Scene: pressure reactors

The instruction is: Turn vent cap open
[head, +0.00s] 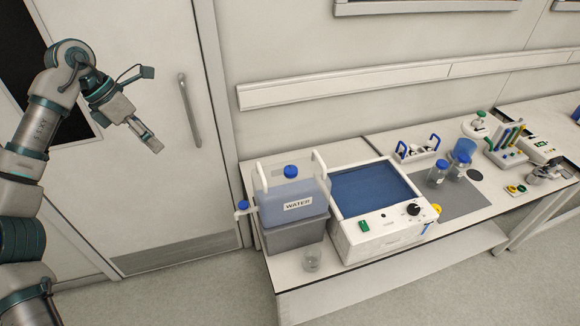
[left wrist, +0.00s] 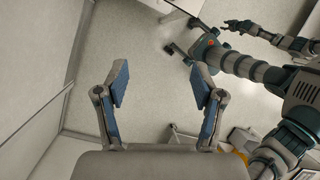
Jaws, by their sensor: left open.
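A clear water container (head: 305,206) labelled WATER stands at the left end of the bench in the head view. A blue cap (head: 291,171) sits on its top, between two white upright handles. A smaller blue cap (head: 243,204) is on the spout at its left side. My left gripper (head: 147,138) is in front of the door, up and to the left of the container, well apart from both caps. Its two fingers are spread and empty in the left wrist view (left wrist: 162,85). What looks like my right gripper (left wrist: 237,26) shows small there; its fingers are unclear.
A white water bath (head: 385,238) stands right of the container, and a small glass beaker (head: 311,258) in front. Blue-capped bottles (head: 438,173) and a rack (head: 507,144) are farther right. A door handle (head: 184,95) is near my left gripper. Floor left of the bench is clear.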

